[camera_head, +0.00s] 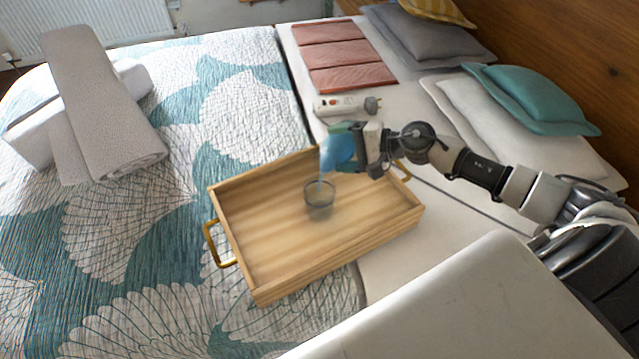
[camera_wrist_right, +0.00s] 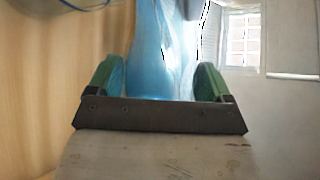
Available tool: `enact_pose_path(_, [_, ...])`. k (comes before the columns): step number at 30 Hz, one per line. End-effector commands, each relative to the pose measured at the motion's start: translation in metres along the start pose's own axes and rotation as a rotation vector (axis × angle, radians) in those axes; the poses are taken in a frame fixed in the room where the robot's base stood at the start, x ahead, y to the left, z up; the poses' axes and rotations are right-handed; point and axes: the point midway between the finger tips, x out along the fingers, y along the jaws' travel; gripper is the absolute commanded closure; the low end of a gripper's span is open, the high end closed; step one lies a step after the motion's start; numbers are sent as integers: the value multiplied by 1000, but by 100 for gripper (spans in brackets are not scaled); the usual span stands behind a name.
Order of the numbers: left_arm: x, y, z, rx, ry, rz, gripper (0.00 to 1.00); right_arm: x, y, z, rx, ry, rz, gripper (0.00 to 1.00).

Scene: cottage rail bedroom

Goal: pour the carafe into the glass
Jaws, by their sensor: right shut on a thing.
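My right gripper (camera_head: 352,146) is shut on a blue carafe (camera_head: 335,152) above the wooden tray. The carafe is tilted, and a thin blue stream runs from it down to the glass. The clear glass (camera_head: 319,201) stands upright on the tray and looks partly filled; its exact level is hard to tell. In the right wrist view the blue carafe (camera_wrist_right: 165,55) sits between the two green finger pads, and part of a clear rim shows at the top left. My left gripper is not in view.
The wooden tray (camera_head: 280,268) with brass handles rests on the bed (camera_head: 235,100). Pillows (camera_head: 540,100) line the right.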

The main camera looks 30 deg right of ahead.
Motion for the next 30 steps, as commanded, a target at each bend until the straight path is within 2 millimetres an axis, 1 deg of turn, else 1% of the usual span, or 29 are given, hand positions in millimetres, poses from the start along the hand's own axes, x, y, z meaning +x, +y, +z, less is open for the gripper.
enact_pose_path(1, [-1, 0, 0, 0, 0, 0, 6, 0, -2, 0, -5, 1, -4, 69])
enact_pose_path(30, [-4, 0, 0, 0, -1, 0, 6, -1, -3, 2, -46, 18, -3, 69])
